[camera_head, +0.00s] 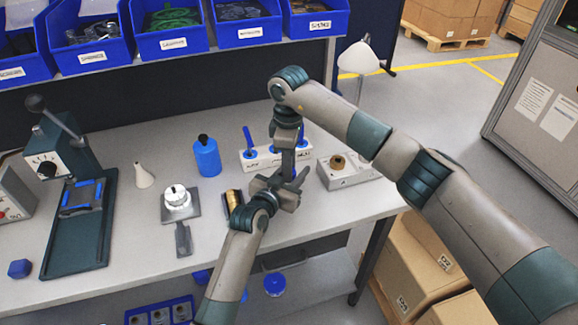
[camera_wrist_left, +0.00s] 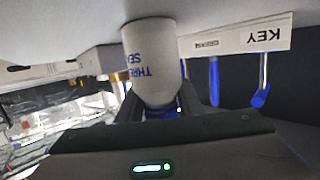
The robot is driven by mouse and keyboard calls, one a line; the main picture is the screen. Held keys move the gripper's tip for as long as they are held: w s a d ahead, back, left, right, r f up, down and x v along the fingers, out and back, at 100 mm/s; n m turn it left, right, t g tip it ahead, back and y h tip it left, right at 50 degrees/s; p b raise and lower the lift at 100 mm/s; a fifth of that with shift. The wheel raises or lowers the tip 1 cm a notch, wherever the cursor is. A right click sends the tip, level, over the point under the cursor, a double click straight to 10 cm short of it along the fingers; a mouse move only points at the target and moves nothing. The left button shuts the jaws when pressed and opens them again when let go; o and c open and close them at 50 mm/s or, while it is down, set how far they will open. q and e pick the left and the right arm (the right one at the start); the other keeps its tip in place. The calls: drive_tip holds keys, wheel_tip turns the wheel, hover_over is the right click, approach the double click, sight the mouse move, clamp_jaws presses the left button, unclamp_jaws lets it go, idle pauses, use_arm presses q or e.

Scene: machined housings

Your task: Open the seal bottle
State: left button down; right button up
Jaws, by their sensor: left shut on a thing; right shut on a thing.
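The seal bottle (camera_wrist_left: 150,60) is a pale grey cylinder with blue lettering, partly readable, seen upside down in the left wrist view. A blue part (camera_wrist_left: 162,113) shows at its end nearest the gripper body. My left gripper (camera_wrist_left: 158,98) has its dark fingers on either side of the bottle. In the head view my left gripper (camera_head: 287,187) reaches in from below. My right gripper (camera_head: 287,168) points down from above and meets it at the same place. The arms and grippers hide the bottle there, so the right gripper's exact contact with its cap is hidden.
A white key block (camera_head: 262,160) with blue-handled tools stands just behind. A blue bottle (camera_head: 206,157) and white cone (camera_head: 143,176) stand left. A silver part on a plate (camera_head: 178,201) and a brass cylinder (camera_head: 233,199) are nearby. A grey housing (camera_head: 350,174) stands right.

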drive_tip(key=o, duration=1.1)
drive_tip(key=shift+o, duration=0.2)
drive_tip(key=shift+r, duration=2.2)
drive_tip(key=shift+c, duration=0.4)
drive_tip(key=shift+a+r+m, duration=0.15)
drive_tip(key=shift+r+m, duration=0.35)
drive_tip(key=shift+r, duration=0.1)
drive_tip(key=shift+s+r+m, duration=0.1)
drive_tip(key=shift+r+m, duration=1)
drive_tip(key=shift+r, duration=0.05)
